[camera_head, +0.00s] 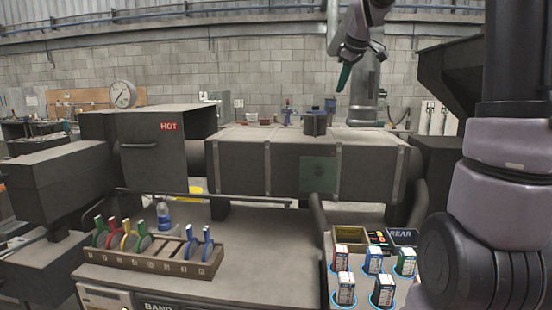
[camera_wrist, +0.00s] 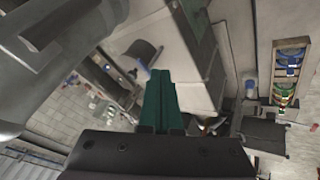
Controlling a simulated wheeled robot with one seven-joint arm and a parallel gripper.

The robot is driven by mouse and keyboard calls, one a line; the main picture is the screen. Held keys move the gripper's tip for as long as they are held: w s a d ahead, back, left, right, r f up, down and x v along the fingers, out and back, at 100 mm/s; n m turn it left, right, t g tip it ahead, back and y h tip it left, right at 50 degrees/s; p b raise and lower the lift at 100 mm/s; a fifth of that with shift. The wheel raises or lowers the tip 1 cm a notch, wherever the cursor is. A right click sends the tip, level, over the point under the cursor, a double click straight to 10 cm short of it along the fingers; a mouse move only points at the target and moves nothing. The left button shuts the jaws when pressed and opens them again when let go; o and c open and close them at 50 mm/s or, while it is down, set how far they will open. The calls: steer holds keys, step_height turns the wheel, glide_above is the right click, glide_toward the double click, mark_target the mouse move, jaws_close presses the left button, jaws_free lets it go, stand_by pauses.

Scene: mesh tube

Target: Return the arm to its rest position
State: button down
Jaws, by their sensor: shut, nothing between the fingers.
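My gripper (camera_head: 344,77) hangs in the upper middle of the head view, in front of the block wall and above the right part of the long dark barrel. Its green fingers are together and point down, with nothing between them. In the wrist view the closed green fingers (camera_wrist: 161,88) stand in the middle and touch no object. My arm comes in from the top and the right side of the head view, and its middle links are partly out of frame.
The dark barrel machine (camera_head: 240,160) spans the middle, with a HOT box (camera_head: 150,150) at left. A slotted rack (camera_head: 150,262) holds coloured tools on the bench. Several small boxes stand at lower right beside an open tray (camera_head: 350,240). Air around my gripper looks clear.

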steer(key=s+f+m, duration=0.2)
steer(key=s+m, duration=0.2)
steer(key=s, duration=0.6)
steer(key=s+a+f+m, duration=0.1)
steer(key=s+f+m, duration=0.2)
steer(key=s, duration=0.7)
steer(key=s+f+m+y, duration=0.1)
steer(key=s+f+m, duration=0.2)
steer(key=s+m, duration=0.3)
steer(key=s, duration=0.5)
steer(key=shift+a, duration=0.35)
